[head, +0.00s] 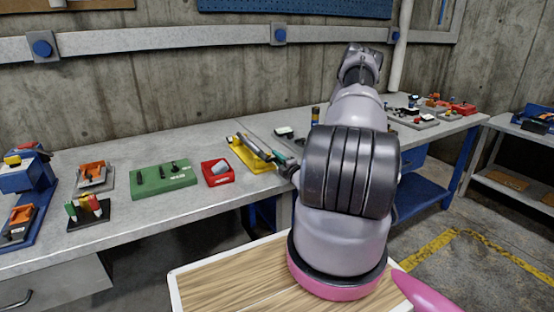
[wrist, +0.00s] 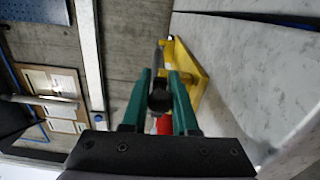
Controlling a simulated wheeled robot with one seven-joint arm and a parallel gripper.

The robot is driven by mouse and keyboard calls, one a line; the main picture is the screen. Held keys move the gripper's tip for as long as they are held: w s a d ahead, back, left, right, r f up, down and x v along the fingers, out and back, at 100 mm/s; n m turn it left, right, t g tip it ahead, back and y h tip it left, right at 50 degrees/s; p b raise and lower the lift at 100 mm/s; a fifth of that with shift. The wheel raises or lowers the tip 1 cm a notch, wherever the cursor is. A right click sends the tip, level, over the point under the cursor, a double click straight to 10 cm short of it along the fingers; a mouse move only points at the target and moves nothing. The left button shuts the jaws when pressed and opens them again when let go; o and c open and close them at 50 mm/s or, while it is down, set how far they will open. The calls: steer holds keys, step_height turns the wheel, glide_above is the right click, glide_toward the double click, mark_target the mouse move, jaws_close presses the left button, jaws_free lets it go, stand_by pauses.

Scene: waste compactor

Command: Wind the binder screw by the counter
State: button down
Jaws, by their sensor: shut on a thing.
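The binder screw appears to be the metal rod on a yellow base (head: 252,156) on the grey workbench. The yellow base also shows in the wrist view (wrist: 190,72), with the rod (wrist: 158,56) along its left side. My gripper (head: 284,163) is at the near right end of this fixture, partly hidden by my arm. In the wrist view its green fingers (wrist: 161,78) are on either side of a dark round end piece (wrist: 160,98) in line with the rod, and shut on it. No counter reading can be made out.
Left of the fixture are a red box (head: 218,174), a green block (head: 163,180) and smaller holders. More parts sit at the bench's far right. A concrete wall with a grey rail (head: 150,39) stands behind.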

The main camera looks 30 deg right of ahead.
steer(key=shift+s, duration=0.1)
steer(key=c, duration=0.7)
jaws_free()
steer(key=s, duration=1)
steer(key=shift+s+d, duration=0.15)
steer(key=shift+s, duration=0.25)
